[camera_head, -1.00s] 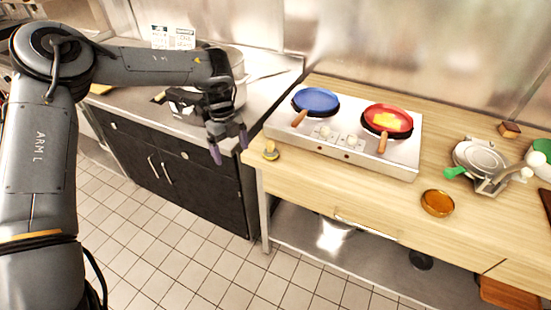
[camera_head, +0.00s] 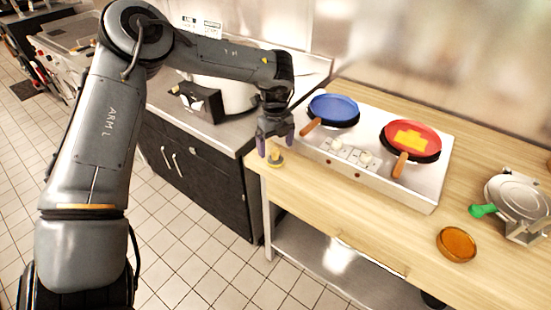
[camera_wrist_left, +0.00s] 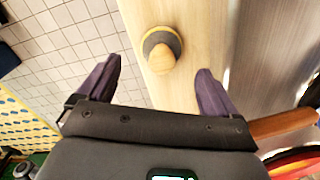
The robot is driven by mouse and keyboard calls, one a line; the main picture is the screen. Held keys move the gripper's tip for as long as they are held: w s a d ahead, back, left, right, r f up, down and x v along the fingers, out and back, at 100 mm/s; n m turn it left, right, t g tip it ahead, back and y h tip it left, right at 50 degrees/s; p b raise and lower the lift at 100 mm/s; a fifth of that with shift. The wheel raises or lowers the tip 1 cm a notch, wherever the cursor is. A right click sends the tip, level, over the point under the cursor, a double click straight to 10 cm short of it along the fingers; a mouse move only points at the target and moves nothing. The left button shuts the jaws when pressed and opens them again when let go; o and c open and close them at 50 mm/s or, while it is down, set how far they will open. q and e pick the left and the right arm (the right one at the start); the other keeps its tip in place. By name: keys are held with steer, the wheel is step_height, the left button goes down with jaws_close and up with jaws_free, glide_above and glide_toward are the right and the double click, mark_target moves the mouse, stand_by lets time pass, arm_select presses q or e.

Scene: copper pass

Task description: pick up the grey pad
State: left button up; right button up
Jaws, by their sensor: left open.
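The grey pad (camera_wrist_left: 160,34), a small round grey disc with a wooden-yellow knob on top, sits near the left end of the wooden counter. In the head view the pad (camera_head: 275,161) is just below my left gripper (camera_head: 275,146). My left gripper is open and empty, with its purple fingers pointing down above the pad. In the left wrist view the pad lies ahead of the gripper (camera_wrist_left: 153,88), between the lines of the two fingers and apart from them. My right gripper is not in view.
A white stove (camera_head: 425,190) stands just right of the pad, with a blue pan (camera_head: 333,107) and a red pan (camera_head: 424,131) whose wooden handles point toward the front. An amber dish (camera_head: 457,244) and a waffle iron (camera_head: 517,196) are farther right. The counter's front edge is close to the pad.

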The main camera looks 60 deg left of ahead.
arm_select(q)
steer(key=f, duration=0.3)
steer(key=shift+a+f, duration=0.25)
steer(key=shift+f, duration=0.15)
steer(key=shift+w+f, duration=0.1)
steer(key=shift+f, duration=0.6)
steer(key=c, duration=1.2)
steer(key=shift+c, duration=0.2)
steer(key=shift+r, duration=0.15)
step_height(320, 180, up, 23)
steer(key=p, duration=0.2)
step_height(320, 180, up, 5)
steer(key=p, duration=0.3)
glide_above(275, 150)
